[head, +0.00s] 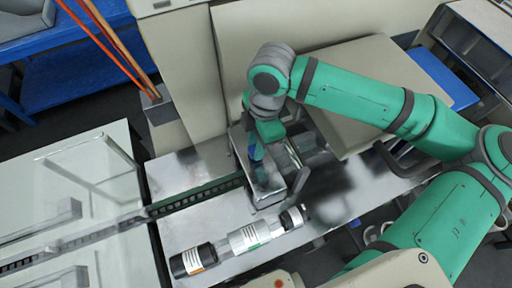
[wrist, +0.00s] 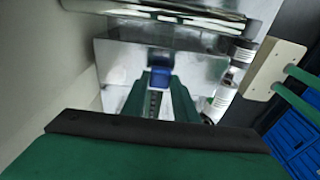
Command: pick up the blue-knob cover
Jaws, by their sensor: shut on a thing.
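The blue-knob cover (head: 267,187) is a shiny metal box-shaped cover over the conveyor line in the head view. Its blue knob (head: 255,153) stands on top. My gripper (head: 257,146) comes down from above and is shut on the blue knob. In the wrist view the knob (wrist: 160,77) sits between the two green fingertips (wrist: 159,88), with the metal cover (wrist: 115,62) around and behind it. The arm hides part of the cover's far side. I cannot tell whether the cover is lifted off the surface.
Several labelled cylinders (head: 250,238) lie in a row on the metal table (head: 181,218) in front of the cover. A chain conveyor (head: 196,195) runs left from it. A beige machine housing (head: 240,40) stands behind, and a grey handle (head: 299,183) is close on the right.

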